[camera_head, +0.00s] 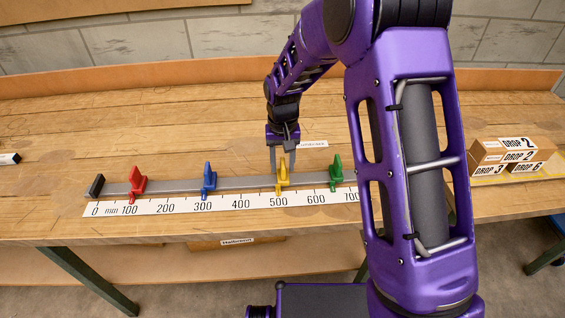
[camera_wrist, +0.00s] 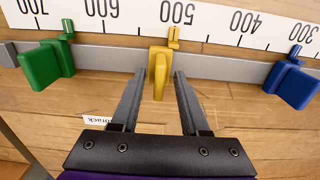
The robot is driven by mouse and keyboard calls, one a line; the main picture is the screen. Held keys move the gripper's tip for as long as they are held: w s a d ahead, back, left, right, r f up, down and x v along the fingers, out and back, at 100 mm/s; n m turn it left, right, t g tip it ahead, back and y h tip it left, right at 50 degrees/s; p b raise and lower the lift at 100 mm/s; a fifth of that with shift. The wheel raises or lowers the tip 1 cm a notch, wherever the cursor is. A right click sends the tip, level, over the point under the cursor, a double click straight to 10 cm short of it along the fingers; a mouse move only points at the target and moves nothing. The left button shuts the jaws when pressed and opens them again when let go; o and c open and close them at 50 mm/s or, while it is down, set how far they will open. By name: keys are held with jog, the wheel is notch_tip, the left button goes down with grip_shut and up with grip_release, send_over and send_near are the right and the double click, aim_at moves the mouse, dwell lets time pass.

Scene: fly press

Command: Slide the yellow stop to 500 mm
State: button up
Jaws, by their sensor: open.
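The yellow stop (camera_head: 282,178) stands on the grey rail (camera_head: 240,184) with its pointer just above the 500 label of the white scale (camera_head: 320,199). In the wrist view the yellow stop (camera_wrist: 159,70) also has its pointer beside the 500 label (camera_wrist: 177,13); the exact mark is too small to read. My gripper (camera_head: 283,165) is open. In the wrist view its two fingertips (camera_wrist: 160,74) lie on either side of the yellow stop's upright handle, with a small gap seeming to show on each side.
A red stop (camera_head: 137,182) stands near 100, a blue stop (camera_head: 209,177) near 300 and a green stop (camera_head: 336,173) near 650. Boxes marked DROP (camera_head: 510,155) sit at right. The table behind the rail is mostly clear.

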aim_at(282, 163)
notch_tip(282, 163, up, 18)
jog(key=p, duration=0.1)
jog(key=shift+f, duration=0.25)
